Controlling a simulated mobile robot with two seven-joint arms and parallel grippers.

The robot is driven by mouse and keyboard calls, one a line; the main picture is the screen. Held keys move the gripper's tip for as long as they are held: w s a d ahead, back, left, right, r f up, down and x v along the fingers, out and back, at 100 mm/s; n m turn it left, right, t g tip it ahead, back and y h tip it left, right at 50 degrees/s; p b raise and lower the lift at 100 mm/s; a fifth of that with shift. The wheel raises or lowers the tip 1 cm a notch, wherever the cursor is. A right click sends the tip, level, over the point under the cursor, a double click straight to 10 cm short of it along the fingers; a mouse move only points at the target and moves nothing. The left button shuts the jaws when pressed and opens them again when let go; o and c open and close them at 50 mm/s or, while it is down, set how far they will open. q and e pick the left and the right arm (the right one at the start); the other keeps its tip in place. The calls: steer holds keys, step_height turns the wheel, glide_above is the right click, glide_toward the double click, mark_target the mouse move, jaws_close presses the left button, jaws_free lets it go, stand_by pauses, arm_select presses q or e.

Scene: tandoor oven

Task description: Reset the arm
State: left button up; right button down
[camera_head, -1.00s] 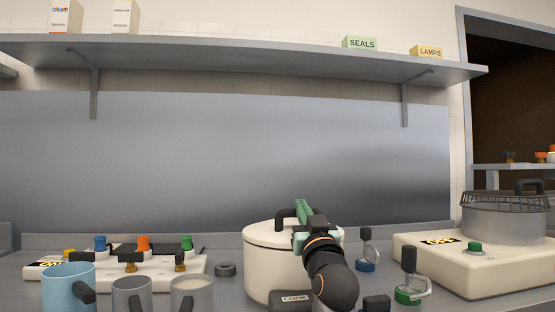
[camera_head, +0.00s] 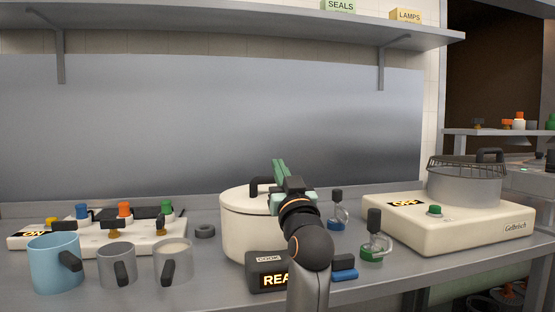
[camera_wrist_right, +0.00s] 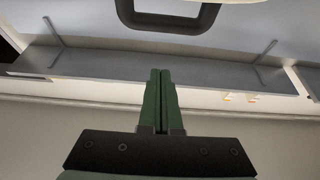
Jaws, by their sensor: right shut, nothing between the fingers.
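My right gripper (camera_head: 279,172) is in front of the cream pot-shaped cooker (camera_head: 238,226), with its green fingers pointing up near the black lid handle (camera_head: 260,187). In the right wrist view the green fingers (camera_wrist_right: 160,100) are pressed together with nothing between them. A black handle loop (camera_wrist_right: 168,18) shows above them in that view. My left gripper is not in view.
A blue mug (camera_head: 52,262) and two grey mugs (camera_head: 116,265) stand at the front left. A control panel (camera_head: 175,238) with coloured knobs is behind them. Small green-based (camera_head: 371,252) and blue-based (camera_head: 336,224) items stand right of the arm. A cream burner (camera_head: 470,228) holds a grey pot (camera_head: 462,189).

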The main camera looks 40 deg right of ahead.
steer(key=v, duration=0.6)
steer(key=shift+f, duration=0.45)
steer(key=shift+s+a, duration=0.1)
steer(key=shift+s, duration=0.05)
